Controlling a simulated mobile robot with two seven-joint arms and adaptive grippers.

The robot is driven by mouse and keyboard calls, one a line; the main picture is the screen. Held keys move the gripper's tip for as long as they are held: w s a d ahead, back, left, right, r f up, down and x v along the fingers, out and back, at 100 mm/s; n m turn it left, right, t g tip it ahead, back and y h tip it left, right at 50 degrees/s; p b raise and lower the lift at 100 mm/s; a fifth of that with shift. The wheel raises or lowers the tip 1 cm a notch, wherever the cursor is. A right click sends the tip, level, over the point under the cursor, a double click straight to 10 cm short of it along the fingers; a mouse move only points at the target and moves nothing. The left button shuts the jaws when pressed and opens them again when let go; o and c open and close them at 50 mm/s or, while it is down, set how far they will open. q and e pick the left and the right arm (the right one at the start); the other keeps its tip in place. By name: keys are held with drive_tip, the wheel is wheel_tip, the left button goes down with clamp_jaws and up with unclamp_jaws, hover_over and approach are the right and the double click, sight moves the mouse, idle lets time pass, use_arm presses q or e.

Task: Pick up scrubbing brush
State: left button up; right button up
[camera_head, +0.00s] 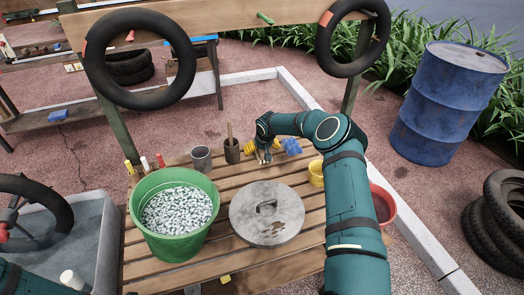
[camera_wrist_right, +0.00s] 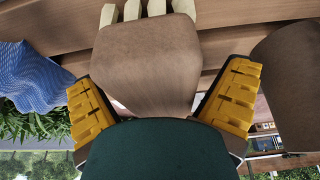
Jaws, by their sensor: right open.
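The scrubbing brush (camera_wrist_right: 148,60) has a brown wooden body and pale bristle tufts at the top of the right wrist view. In the head view, my gripper mostly hides it at the back of the slatted wooden bench (camera_head: 225,272). My right gripper (camera_head: 263,150) is over it. In the wrist view, the yellow-padded fingers of my right gripper (camera_wrist_right: 164,106) are spread, one on each side of the brush body. Small gaps show beside the wood, and I cannot tell whether either pad touches it. My left gripper is out of view.
A brown pot (camera_head: 232,150) with a stick and a grey mug (camera_head: 201,158) stand left of my right gripper. A crumpled blue cloth (camera_head: 292,146) lies right of it. A green tub of pebbles (camera_head: 165,245) and a round metal lid (camera_head: 245,225) are nearer.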

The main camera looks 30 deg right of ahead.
drive_tip(key=shift+f+b, duration=0.3)
drive_tip(key=shift+b, duration=0.15)
idle(0.6)
drive_tip(key=c, duration=1.3)
